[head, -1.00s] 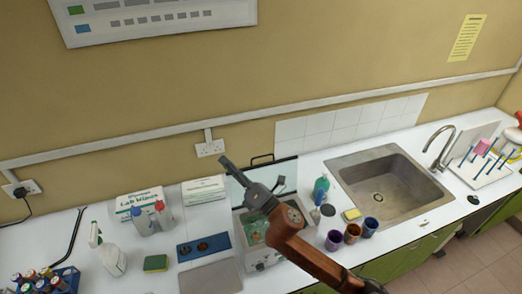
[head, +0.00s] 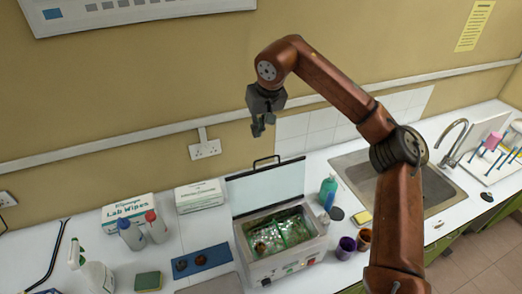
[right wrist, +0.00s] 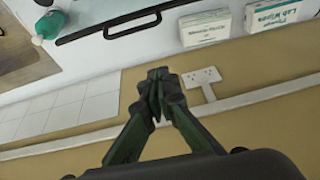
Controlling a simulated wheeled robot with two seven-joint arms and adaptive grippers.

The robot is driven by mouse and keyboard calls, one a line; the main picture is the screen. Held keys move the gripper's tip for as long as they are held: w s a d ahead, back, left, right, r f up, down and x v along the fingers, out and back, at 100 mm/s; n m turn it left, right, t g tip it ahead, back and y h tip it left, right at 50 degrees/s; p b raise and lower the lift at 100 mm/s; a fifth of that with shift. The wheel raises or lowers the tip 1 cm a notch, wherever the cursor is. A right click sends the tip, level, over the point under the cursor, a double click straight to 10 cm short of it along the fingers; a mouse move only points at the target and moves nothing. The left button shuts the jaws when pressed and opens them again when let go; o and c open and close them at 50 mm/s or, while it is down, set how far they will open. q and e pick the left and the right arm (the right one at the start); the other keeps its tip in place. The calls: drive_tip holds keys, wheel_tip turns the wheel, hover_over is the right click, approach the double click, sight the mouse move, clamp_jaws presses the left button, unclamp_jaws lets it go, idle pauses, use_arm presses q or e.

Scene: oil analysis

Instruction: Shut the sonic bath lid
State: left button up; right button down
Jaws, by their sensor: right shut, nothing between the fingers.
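The sonic bath (head: 284,262) is a light metal box on the white counter, with knobs on its front. Its lid (head: 266,187) stands up open at the back, with a black handle (head: 266,160) on its top edge. Green and brownish contents (head: 279,234) show in the open basin. My right gripper (head: 259,131) is shut and empty, raised above and behind the lid, near the wall. In the right wrist view its fingers (right wrist: 157,98) are together, and the black lid handle (right wrist: 108,22) shows beyond them. My left gripper is not in view.
A teal bottle (head: 327,190) and purple cup (head: 346,247) stand right of the bath, before the sink (head: 361,172). Left are a blue tray (head: 203,261), a sponge (head: 148,281), bottles (head: 131,234) and wipes boxes (head: 127,212). A socket (head: 205,149) is on the wall.

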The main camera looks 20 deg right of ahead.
drive_tip(key=w+d+f, duration=0.2)
drive_tip(key=w+f, duration=0.1)
drive_tip(key=f, duration=0.6)
drive_tip(key=shift+h, duration=0.3)
drive_tip(key=s, duration=0.1)
drive_tip(key=s+p, duration=0.1)
drive_tip(key=s, duration=0.2)
drive_tip(key=shift+a+r, duration=0.1)
drive_tip(key=shift+r, duration=0.15)
drive_tip(key=shift+s, duration=0.1)
